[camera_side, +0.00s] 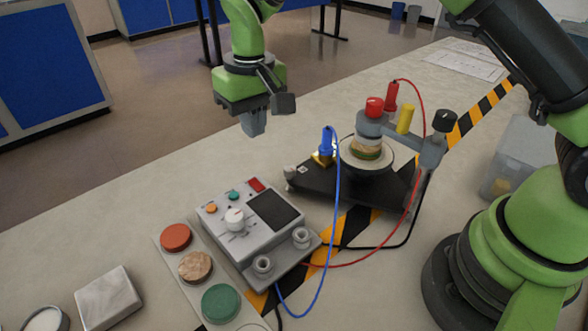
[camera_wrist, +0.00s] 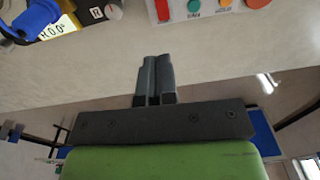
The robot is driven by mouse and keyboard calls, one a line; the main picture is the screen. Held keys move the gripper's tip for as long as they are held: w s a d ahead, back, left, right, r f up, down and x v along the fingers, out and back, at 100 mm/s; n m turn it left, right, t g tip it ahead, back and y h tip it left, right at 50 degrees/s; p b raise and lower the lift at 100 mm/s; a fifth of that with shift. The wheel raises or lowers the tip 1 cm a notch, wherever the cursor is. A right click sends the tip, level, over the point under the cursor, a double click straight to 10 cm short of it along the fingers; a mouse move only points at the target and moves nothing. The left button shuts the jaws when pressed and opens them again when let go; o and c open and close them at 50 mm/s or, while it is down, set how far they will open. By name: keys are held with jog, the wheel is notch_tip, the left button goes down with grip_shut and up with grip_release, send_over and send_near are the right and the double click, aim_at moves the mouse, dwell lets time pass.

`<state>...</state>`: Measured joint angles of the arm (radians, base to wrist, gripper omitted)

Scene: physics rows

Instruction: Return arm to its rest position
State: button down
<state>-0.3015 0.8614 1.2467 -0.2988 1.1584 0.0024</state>
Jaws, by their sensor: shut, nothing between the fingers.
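My gripper (camera_side: 254,124) hangs from the green and black arm above the far edge of the bench in the side view, fingers pointing down. In the wrist view my gripper (camera_wrist: 155,62) shows its two dark fingers together, with nothing between them. It is apart from the grey control box (camera_side: 250,232) and from the black-based stand (camera_side: 345,183), which carries a round plate and a small layered stack. The fingertips touch nothing that I can see.
A blue lead (camera_side: 337,235) and a red lead (camera_side: 423,130) loop above the bench. Red, patterned and green discs lie on a strip (camera_side: 165,241) left of the box. A marble-like block (camera_side: 107,296) is at front left. A clear bin (camera_side: 512,160) stands at right.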

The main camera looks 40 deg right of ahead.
jog(key=s+d+r+m+t, duration=0.1)
jog(key=s+d+r, duration=0.15)
jog(key=r, duration=0.25)
jog(key=s+d+r+t+y, duration=0.1)
jog(key=s+d+r, duration=0.1)
jog(key=s+r, duration=0.25)
jog(key=s+d+r+m+t, duration=0.1)
jog(key=s+d+r, duration=0.1)
jog(key=r, duration=0.3)
jog(key=s+d+m+t, duration=0.1)
jog(key=s+t, duration=0.1)
jog(key=s, duration=0.5)
jog(key=s+d+r+t, duration=0.1)
jog(key=s+d, duration=0.1)
jog(key=s, duration=0.6)
jog(key=shift+s+r+m+t+y, duration=0.15)
jog(key=shift+r+m+t+y, duration=0.15)
jog(key=shift+m+t, duration=0.1)
